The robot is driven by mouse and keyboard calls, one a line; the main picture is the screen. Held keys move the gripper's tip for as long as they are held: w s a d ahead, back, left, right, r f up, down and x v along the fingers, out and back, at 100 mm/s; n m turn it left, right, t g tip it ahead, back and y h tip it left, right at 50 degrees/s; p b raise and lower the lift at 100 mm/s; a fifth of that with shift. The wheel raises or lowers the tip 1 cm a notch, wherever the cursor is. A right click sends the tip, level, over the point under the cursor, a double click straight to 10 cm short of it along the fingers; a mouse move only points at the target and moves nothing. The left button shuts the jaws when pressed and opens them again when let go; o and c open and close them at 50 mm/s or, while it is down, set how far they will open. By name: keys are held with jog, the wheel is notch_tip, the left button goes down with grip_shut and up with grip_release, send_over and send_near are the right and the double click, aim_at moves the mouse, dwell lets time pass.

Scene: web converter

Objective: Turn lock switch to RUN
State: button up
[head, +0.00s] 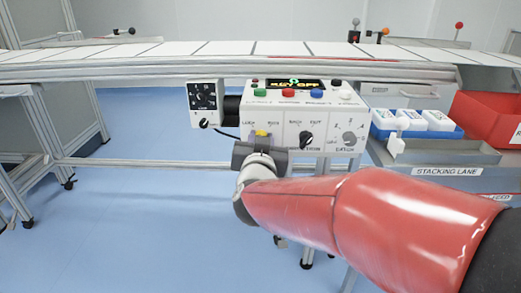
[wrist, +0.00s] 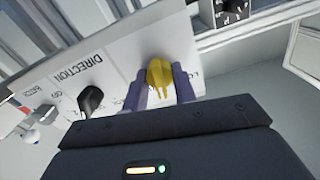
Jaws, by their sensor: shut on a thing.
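The lock switch is a yellow knob (head: 262,133) at the lower left of the front face of a white control box (head: 317,112). In the wrist view the yellow knob (wrist: 160,73) sits between the two fingers of my gripper (wrist: 160,88). My gripper (head: 262,144) is shut on it, reaching from below and in front. Printed labels show above the knob in the head view, too small to read surely. The fingers and gripper body hide part of the switch face, and I cannot tell which label the knob points to.
A black direction knob (wrist: 90,100) is close beside my gripper. A small dial box (head: 206,103) stands left of the control box. Coloured buttons line its top. A red bin (head: 485,118) and a blue tray (head: 415,131) are at right. Open floor lies below left.

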jog(key=m+b, duration=0.2)
jog(key=m, duration=0.1)
jog(key=m+b, duration=0.1)
jog(key=shift+d+f, duration=0.1)
jog(key=shift+f, duration=0.15)
jog(key=shift+r+m+b, duration=0.1)
jog(key=shift+m+b, duration=1.1)
jog(key=shift+m, duration=0.4)
jog(key=o, duration=1)
jog(key=shift+r, duration=0.1)
jog(key=shift+s, duration=0.1)
jog(key=s+p, duration=0.1)
jog(key=s, duration=0.6)
jog(key=shift+s, duration=0.35)
